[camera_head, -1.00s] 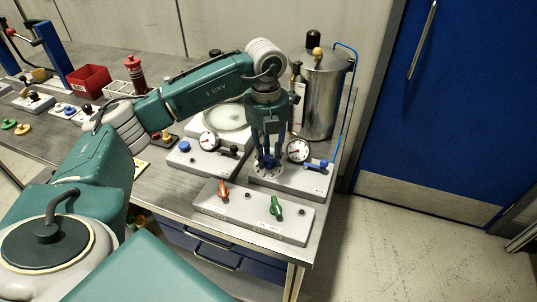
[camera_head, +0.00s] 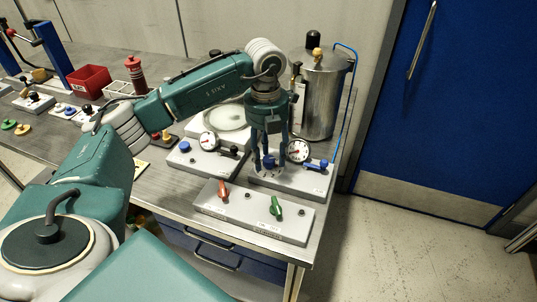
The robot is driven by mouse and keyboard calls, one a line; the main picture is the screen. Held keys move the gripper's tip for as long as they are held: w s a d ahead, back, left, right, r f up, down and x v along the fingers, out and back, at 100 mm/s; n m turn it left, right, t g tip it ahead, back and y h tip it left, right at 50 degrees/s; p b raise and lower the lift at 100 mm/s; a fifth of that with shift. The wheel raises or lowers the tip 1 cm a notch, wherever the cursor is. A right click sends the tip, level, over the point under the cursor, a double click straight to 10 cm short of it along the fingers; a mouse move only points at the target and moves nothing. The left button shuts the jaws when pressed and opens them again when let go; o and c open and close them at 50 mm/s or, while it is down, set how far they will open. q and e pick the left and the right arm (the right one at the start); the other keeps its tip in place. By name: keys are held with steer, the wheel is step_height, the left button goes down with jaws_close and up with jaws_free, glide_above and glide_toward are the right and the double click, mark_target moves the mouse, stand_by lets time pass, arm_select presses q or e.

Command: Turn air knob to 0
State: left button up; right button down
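A blue knob (camera_head: 269,161), apparently the air knob, is on the right grey panel (camera_head: 298,181) at the right end of the table. My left gripper (camera_head: 269,168) points straight down over it. Its fingers are spread, one on each side of the knob, with a visible gap between them and the knob. The scale around the knob is mostly hidden, and its setting is too small to read. A round white gauge (camera_head: 298,150) stands just right of the gripper. My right gripper is not in view.
A front panel carries a red valve handle (camera_head: 223,189) and a green one (camera_head: 276,206). A second gauge (camera_head: 208,141) and another blue knob (camera_head: 184,146) are on the left panel. A steel tank (camera_head: 321,95) with a blue hose stands close behind.

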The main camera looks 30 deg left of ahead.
mark_target(267, 158)
arm_select(q)
step_height(267, 158, up, 12)
steer(key=shift+a, duration=0.15)
stand_by(0.4)
stand_by(0.3)
